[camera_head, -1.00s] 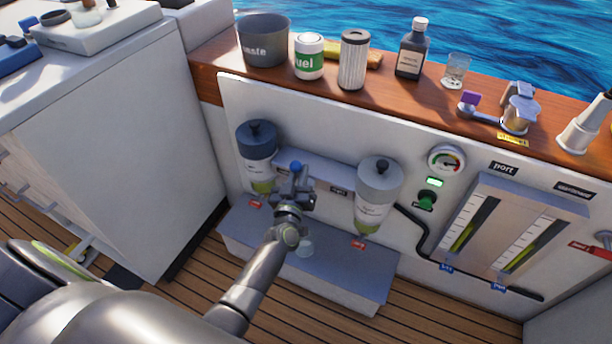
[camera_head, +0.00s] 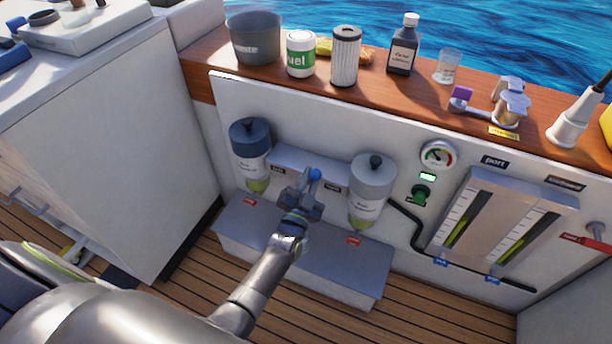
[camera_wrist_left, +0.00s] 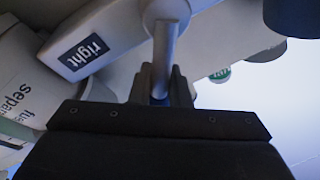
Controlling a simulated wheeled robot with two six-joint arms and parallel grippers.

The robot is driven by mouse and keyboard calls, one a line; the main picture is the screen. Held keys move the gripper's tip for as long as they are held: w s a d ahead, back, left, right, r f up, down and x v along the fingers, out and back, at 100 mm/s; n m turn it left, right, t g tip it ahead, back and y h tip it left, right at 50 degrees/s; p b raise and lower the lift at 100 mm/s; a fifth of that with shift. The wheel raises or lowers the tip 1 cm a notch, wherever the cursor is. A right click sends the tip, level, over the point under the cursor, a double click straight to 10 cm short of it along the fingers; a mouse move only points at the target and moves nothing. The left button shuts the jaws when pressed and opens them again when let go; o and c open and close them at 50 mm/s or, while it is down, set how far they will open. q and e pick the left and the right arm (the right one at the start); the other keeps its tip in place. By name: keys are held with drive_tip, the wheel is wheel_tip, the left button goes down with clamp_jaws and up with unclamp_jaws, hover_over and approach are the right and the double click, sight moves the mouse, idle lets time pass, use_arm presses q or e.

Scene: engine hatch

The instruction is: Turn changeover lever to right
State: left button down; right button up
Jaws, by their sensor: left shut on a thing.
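The changeover lever shows its blue knob (camera_head: 314,174) between the two filters, nearer the right one. My left gripper (camera_head: 301,190) is at the lever, its jaws shut on it. In the left wrist view the lever's grey rod (camera_wrist_left: 165,45) runs down between the fingers of my left gripper (camera_wrist_left: 160,88), beside a dark label reading "right" (camera_wrist_left: 86,52). The left filter (camera_head: 250,150) has a dark blue top; the right filter (camera_head: 371,190) has a grey top. My right gripper is not in view.
A grey ledge (camera_head: 340,275) lies below the filters. A gauge (camera_head: 438,155), a green knob (camera_head: 420,193) and a black hose are to the right.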

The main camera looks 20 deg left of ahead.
use_arm(q)
drive_tip(key=shift+d+f+m+h, duration=0.2)
drive_tip(key=shift+m+h, duration=0.1)
drive_tip(key=shift+m, duration=0.3)
drive_tip(key=shift+d+m, duration=0.1)
drive_tip(key=shift+m, duration=0.3)
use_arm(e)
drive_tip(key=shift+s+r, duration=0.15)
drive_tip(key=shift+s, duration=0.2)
use_arm(q)
drive_tip(key=shift+f, duration=0.1)
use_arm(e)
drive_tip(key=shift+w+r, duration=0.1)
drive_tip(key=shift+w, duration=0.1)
use_arm(q)
drive_tip(key=c, duration=1.4)
unclamp_jaws()
drive_tip(key=shift+d, duration=0.1)
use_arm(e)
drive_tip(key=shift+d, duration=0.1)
